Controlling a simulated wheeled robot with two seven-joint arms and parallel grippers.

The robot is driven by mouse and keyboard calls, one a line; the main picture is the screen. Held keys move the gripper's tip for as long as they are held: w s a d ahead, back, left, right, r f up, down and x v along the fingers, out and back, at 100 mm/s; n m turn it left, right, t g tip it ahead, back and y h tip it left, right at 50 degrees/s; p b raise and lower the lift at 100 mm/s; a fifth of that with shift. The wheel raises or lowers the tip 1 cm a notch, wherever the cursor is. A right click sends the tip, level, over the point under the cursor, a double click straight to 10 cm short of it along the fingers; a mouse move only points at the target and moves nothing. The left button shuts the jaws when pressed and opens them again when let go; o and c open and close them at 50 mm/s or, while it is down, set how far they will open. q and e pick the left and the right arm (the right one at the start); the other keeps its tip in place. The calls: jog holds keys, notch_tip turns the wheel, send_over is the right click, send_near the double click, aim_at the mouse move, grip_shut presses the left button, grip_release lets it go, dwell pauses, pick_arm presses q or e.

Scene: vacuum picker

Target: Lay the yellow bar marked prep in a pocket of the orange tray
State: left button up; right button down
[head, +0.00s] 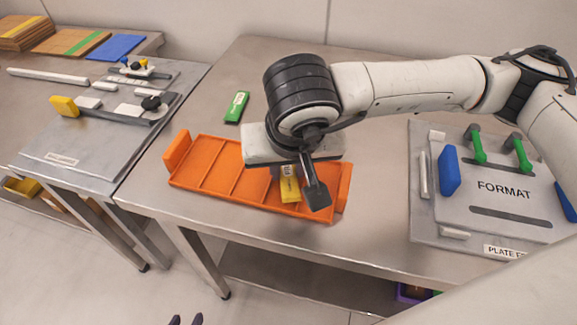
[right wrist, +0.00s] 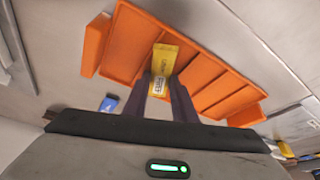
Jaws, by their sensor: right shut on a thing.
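The orange tray (head: 232,172) lies on the middle steel table. It has several pockets side by side, and the ones on its left look empty. My right gripper (head: 292,188) is over the tray's right end, shut on the yellow bar (head: 290,190). In the right wrist view the yellow bar (right wrist: 163,68) is upright between the dark fingers, with a printed label, against the orange tray (right wrist: 122,45). I cannot tell whether it touches the tray floor.
A green bar (head: 237,107) lies behind the tray. A plate marked FORMAT (head: 503,190) with green and blue handles is at the right. A fixture plate (head: 85,150) with a yellow-handled lever stands on the left table. A blue piece (right wrist: 108,103) shows in the right wrist view.

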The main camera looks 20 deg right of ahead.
jog(key=c, duration=1.5)
grip_release()
jog(key=shift+f, duration=0.25)
jog(key=shift+o, duration=0.2)
jog(key=v, duration=1.2)
jog(key=shift+r, duration=0.1)
